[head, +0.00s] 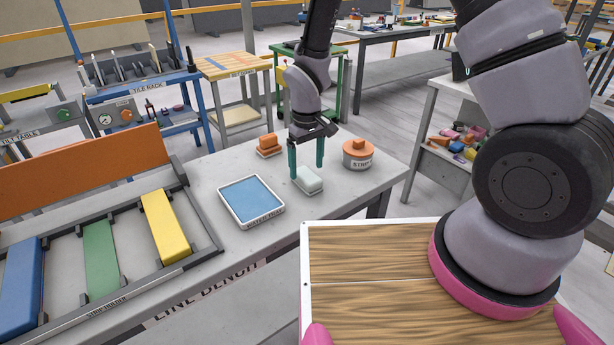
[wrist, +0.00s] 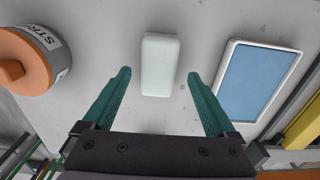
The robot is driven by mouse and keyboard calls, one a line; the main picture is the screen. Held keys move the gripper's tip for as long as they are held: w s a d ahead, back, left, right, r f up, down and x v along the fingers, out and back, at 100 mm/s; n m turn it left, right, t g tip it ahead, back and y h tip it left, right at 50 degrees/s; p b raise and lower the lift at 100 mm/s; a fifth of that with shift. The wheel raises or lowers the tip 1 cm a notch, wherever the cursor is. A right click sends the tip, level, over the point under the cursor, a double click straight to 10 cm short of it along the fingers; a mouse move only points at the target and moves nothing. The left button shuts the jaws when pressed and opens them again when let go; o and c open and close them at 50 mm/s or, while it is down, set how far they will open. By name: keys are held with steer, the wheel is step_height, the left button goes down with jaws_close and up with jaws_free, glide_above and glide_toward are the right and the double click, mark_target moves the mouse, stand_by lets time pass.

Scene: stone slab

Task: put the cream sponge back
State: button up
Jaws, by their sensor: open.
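The cream sponge looks like a pale, whitish-green rounded block (head: 309,181) on the grey bench top. It also shows in the wrist view (wrist: 161,64), upper middle. My gripper (head: 307,171) is open over it, with its two teal fingers pointing down. In the wrist view, my gripper (wrist: 160,74) has one finger to each side of the block, with gaps on both sides and nothing held. In the head view the block seems to have a thin edge or base under it; I cannot tell which.
A white-rimmed blue water tray (head: 222,201) lies left of the block. An orange-lidded round pot (head: 357,161) stands to its right. An orange block on a small base (head: 268,146) sits behind. A rack with blue, green and yellow strips (head: 166,226) fills the bench's left.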

step_height(320, 180, up, 8)
steer(key=f, duration=0.1)
step_height(320, 180, up, 10)
steer(key=r+m+t, duration=0.1)
steer(key=m, duration=0.1)
glide_above(307, 175)
steer(key=w+d, duration=0.2)
steer(key=d, duration=0.4)
steer(key=s+d+r+m+t+y, duration=0.2)
steer(key=s+d+r+m, duration=0.15)
steer(key=d+r, duration=0.6)
steer(key=s+d+r+m+t, duration=0.4)
steer(key=s+d+r, duration=0.3)
steer(key=s+r, duration=0.3)
steer(key=shift+s+r+m, duration=0.35)
steer(key=shift+r+m, duration=0.4)
